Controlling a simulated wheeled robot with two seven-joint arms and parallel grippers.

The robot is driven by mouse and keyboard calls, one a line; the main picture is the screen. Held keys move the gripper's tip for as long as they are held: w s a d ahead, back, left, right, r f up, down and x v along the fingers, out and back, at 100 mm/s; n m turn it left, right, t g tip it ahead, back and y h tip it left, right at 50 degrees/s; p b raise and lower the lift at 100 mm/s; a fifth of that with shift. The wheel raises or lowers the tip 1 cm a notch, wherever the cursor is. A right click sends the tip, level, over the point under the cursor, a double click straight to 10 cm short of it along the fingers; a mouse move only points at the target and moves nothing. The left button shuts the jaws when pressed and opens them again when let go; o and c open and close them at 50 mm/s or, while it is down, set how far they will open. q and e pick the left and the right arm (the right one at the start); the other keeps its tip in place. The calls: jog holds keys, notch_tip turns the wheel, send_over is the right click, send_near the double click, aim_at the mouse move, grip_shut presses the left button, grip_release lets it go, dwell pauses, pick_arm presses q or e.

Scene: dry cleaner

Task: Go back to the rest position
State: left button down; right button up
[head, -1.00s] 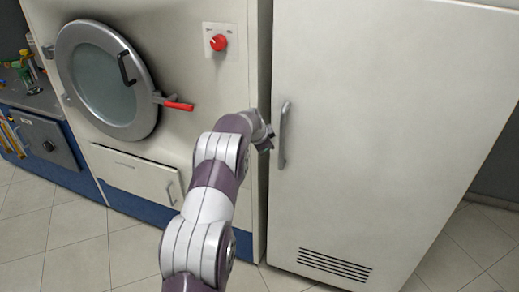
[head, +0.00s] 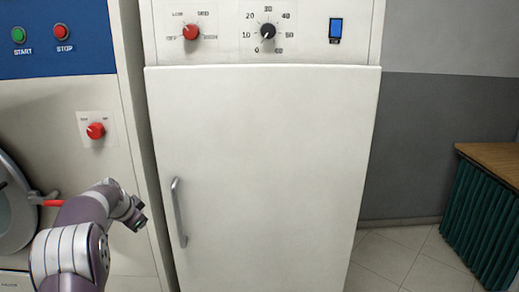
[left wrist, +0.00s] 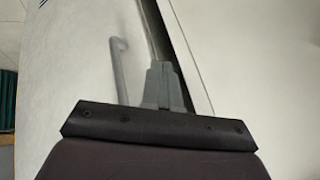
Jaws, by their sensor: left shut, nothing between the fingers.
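My left arm comes in from the lower left of the head view. Its gripper (head: 137,213) is shut and empty, a little left of the grey door handle (head: 179,212) of the tall white cabinet (head: 265,150). A gap shows between gripper and handle in the head view. In the left wrist view the shut fingers (left wrist: 164,85) point toward the dark gap between two white machine fronts, with the handle (left wrist: 119,70) to their left. My right gripper is in neither view.
The cabinet's door looks shut; above it are a red knob (head: 191,32), a black dial (head: 267,31) and a blue switch (head: 335,29). A machine with a round door (head: 15,215) stands at left. A wooden-topped table (head: 492,157) stands at right, with clear floor (head: 385,260) before it.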

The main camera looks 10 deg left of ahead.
pick_arm(q)
jog(key=s+d+f+n+g+p, duration=0.25)
jog(key=s+d+f+n, duration=0.4)
jog(key=s, duration=0.45)
jog(key=s+d+r+g+p, duration=0.1)
jog(key=s+d+r+p, duration=0.1)
jog(key=s+d, duration=0.6)
jog(key=s+d+r+g+p, duration=0.2)
jog(key=s+d, duration=0.7)
jog(key=s, duration=0.5)
jog(key=shift+d+r+m+h, duration=0.15)
jog(key=shift+d+m+h, duration=0.05)
jog(key=shift+m+h, duration=0.2)
